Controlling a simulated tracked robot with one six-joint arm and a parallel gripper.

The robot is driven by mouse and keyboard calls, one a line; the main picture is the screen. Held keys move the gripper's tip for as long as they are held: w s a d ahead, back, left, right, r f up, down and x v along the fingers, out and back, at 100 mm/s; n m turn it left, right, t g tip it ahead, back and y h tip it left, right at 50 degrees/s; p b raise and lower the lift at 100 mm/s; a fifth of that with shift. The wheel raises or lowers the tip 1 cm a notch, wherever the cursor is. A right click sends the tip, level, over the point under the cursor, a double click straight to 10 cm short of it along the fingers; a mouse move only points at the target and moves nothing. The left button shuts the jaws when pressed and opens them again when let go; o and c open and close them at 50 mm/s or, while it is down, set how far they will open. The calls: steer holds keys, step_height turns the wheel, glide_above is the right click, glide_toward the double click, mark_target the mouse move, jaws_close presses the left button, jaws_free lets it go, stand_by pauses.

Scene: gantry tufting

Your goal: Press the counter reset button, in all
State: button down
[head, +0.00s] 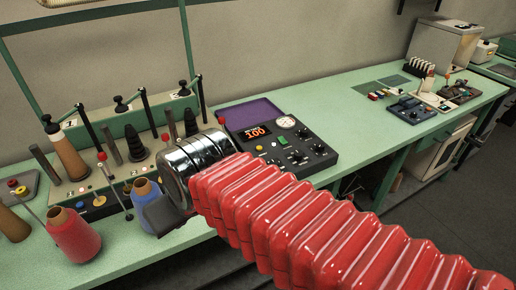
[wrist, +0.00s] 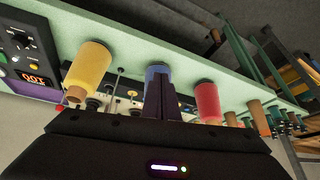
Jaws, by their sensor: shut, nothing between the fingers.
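The dark control panel (head: 318,158) with a lit red counter display (head: 256,131) reading 100 sits on the green bench, just beyond my wrist in the head view. It carries a round white gauge, black knobs and small coloured buttons. I cannot tell which one is the counter reset button. The display also shows at the left edge of the wrist view (wrist: 33,79), upside down. My gripper (wrist: 160,88) is shut and empty, its fingers in front of a blue spool (wrist: 157,72). In the head view my chrome wrist hides part of the bench left of the panel.
A yellow spool (wrist: 88,66) and a red spool (wrist: 207,101) flank my fingers in the wrist view. A thread stand with posts (head: 135,140) is at the left.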

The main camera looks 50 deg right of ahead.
steer(key=w+d+r+m, duration=0.1)
steer(key=w+d+m, duration=0.2)
steer(key=w+d, duration=0.45)
steer(key=m+t+h, duration=0.2)
steer(key=m+t, duration=0.1)
steer(key=m, duration=0.5)
glide_above(259, 148)
steer(key=s, duration=0.1)
step_height(259, 148, down, 2)
steer(key=shift+f, duration=0.2)
steer(key=shift+f, duration=4.3)
steer(key=shift+f, duration=0.35)
